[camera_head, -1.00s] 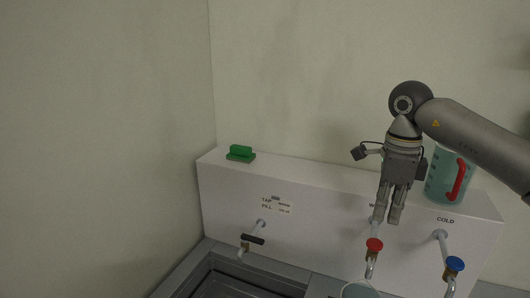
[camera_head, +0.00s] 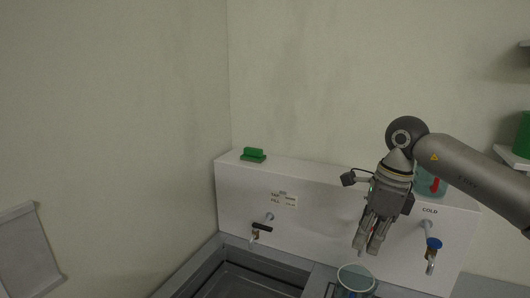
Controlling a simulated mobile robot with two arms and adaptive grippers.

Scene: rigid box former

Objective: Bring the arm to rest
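My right gripper (camera_head: 367,246) hangs at the right in the head view, fingers pointing down, in front of the white tap panel (camera_head: 330,230). Its two fingers are close together, with nothing clearly seen between them; whether they are fully shut is unclear. A round clear vessel (camera_head: 356,279) stands below the fingertips. The gripper covers most of the red-knobbed tap. My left gripper is not in view.
A blue-knobbed tap (camera_head: 434,243) is at the right, a black-handled tap (camera_head: 261,228) at the left. A grey sink (camera_head: 240,281) lies below. A green block (camera_head: 253,154) and a jug with a red handle (camera_head: 436,185) stand on the panel's top.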

